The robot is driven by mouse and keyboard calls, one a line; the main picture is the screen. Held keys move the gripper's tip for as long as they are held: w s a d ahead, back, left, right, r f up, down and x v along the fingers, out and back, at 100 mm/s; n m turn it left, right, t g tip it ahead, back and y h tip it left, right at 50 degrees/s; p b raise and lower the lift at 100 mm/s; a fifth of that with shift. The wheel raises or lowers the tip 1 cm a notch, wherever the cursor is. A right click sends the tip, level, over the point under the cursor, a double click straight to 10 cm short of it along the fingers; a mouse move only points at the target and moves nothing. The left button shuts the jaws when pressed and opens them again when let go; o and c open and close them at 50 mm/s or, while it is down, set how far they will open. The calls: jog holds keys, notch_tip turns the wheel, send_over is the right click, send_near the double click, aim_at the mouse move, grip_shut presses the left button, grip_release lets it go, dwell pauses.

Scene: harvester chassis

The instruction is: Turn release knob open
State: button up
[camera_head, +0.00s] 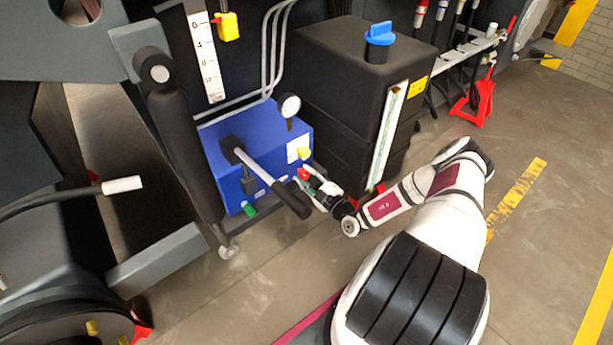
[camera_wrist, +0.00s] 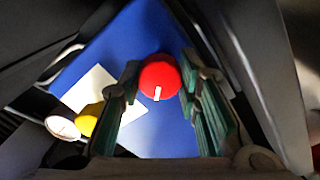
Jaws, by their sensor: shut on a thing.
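The release knob (camera_wrist: 160,80) is red and round with a white mark, and it sits on the blue pump box. The mark points toward the bottom of the wrist view. In the head view the knob (camera_head: 303,174) shows small at the box's right side. My gripper (camera_wrist: 163,84) has one finger on each side of the knob and is shut on it. In the head view my gripper (camera_head: 308,182) reaches the box from the right, and part of it is hidden behind the lever's black grip.
The blue box (camera_head: 213,160) carries a lever with a black grip (camera_head: 292,200), a yellow knob (camera_head: 304,153), a gauge (camera_head: 289,106) and a green fitting (camera_head: 250,210). A black tank (camera_head: 330,100) stands close behind. The floor at right is clear.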

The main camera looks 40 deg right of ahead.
jog(key=n, duration=0.3)
jog(key=shift+n, duration=0.4)
jog(key=n+p, duration=0.1)
jog(key=n, duration=0.2)
jog(key=shift+n, duration=0.3)
jog(key=n+p, duration=0.1)
jog(key=n, duration=0.5)
jog(key=shift+n+y, duration=0.3)
jog(key=n+p, duration=0.1)
jog(key=n, duration=0.2)
jog(key=shift+n, duration=0.4)
jog(key=n+p, duration=0.1)
jog(key=n, duration=0.2)
jog(key=shift+n, duration=0.3)
jog(key=n+p, duration=0.2)
jog(key=n, duration=0.4)
jog(key=shift+n, duration=0.3)
jog(key=o, duration=1.1)
